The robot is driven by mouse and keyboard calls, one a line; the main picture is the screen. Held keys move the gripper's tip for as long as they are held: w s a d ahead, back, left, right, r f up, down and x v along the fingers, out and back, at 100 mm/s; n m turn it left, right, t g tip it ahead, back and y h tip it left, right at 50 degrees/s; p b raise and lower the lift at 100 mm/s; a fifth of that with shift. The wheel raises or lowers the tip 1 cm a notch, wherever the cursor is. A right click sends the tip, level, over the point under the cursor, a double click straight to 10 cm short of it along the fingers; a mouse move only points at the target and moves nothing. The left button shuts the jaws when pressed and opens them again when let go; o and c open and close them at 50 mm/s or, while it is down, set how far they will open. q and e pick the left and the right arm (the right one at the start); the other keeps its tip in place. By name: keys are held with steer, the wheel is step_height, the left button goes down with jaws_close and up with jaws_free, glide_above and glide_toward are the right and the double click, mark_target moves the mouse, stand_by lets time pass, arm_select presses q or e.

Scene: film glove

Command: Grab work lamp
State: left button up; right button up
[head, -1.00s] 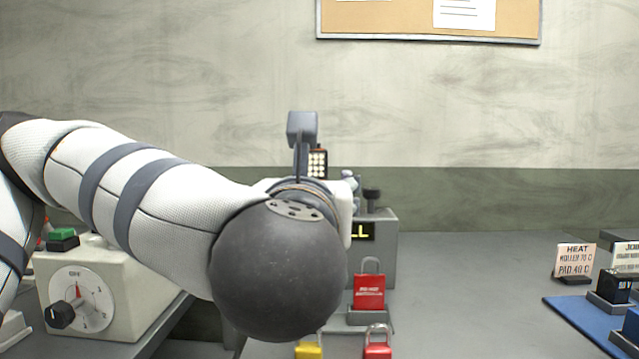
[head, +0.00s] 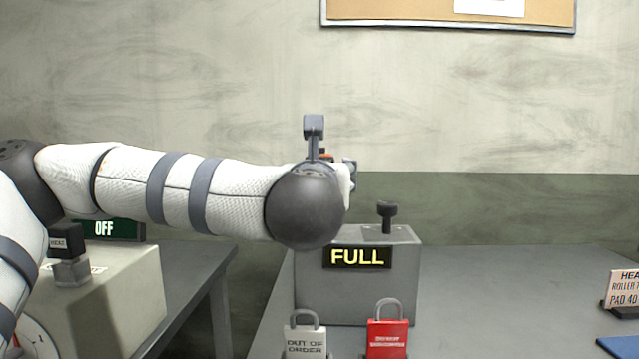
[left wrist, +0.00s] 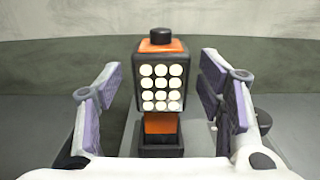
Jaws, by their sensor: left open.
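The work lamp (left wrist: 161,82) stands upright in the left wrist view, with a black head, a grid of white lights, an orange top and stem, and a black base. My left gripper (left wrist: 163,90) is open, with one finger on each side of the lamp and a gap on both sides. In the head view my left arm hides most of the lamp; a small orange bit (head: 326,154) shows beside the left gripper (head: 335,165). My right gripper is not in view.
A grey box (head: 310,290) with a FULL sign and black knob stands just below the gripper. A red padlock (head: 387,338) and an out-of-order padlock (head: 305,342) are in front. A beige machine (head: 120,300) is at left.

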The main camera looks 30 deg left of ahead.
arm_select(q)
steer(key=shift+x, duration=0.85)
steer(key=c, duration=1.4)
steer(key=shift+r, duration=0.1)
